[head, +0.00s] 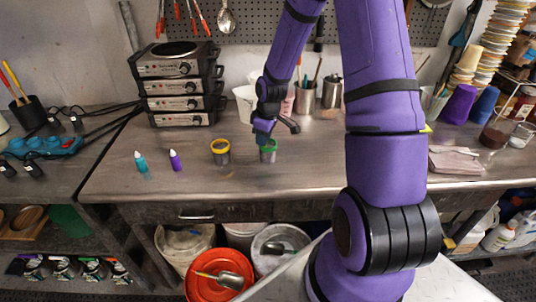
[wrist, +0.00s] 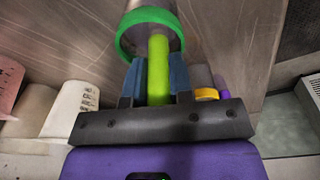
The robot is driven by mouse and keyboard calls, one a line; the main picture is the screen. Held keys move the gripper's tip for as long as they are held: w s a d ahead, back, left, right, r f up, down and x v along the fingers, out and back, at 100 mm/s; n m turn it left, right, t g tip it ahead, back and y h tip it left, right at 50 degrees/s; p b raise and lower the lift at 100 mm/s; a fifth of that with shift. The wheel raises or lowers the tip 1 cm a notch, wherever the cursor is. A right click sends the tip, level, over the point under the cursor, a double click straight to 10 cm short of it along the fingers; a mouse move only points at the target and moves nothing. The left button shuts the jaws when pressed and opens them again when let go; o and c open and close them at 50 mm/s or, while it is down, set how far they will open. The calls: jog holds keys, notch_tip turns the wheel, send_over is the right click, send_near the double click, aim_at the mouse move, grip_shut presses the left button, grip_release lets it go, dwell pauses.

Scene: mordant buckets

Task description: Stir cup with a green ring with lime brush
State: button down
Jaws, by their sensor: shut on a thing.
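The cup with a green ring (head: 268,155) stands on the metal bench, and its green rim shows large in the wrist view (wrist: 128,32). My gripper (head: 264,138) is right above this cup, pointing down. In the wrist view, its two blue fingers (wrist: 156,82) are shut on the lime brush (wrist: 158,72). The brush runs from the fingers to the cup's mouth and overlaps the opening. Its far end is not clear, so I cannot tell how deep it reaches.
A cup with a yellow ring (head: 221,155) stands just left of the green-ringed cup. Stacked hot plates (head: 180,85) and metal containers (head: 305,98) are behind. The bench front is clear.

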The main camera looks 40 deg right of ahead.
jog(key=shift+s, duration=0.65)
jog(key=shift+s+d, duration=0.35)
jog(key=shift+d, duration=0.15)
jog(key=shift+w+d, duration=0.35)
jog(key=shift+d, duration=0.25)
jog(key=shift+w, duration=0.6)
jog(key=shift+w+a, duration=0.3)
jog(key=shift+a, duration=0.15)
jog(key=shift+s+a, duration=0.25)
jog(key=shift+a, duration=0.4)
jog(key=shift+s, duration=0.7)
jog(key=shift+s+d, duration=0.3)
jog(key=shift+d, duration=0.2)
jog(key=shift+w, duration=0.65)
notch_tip(320, 180, up, 8)
jog(key=shift+f, duration=0.2)
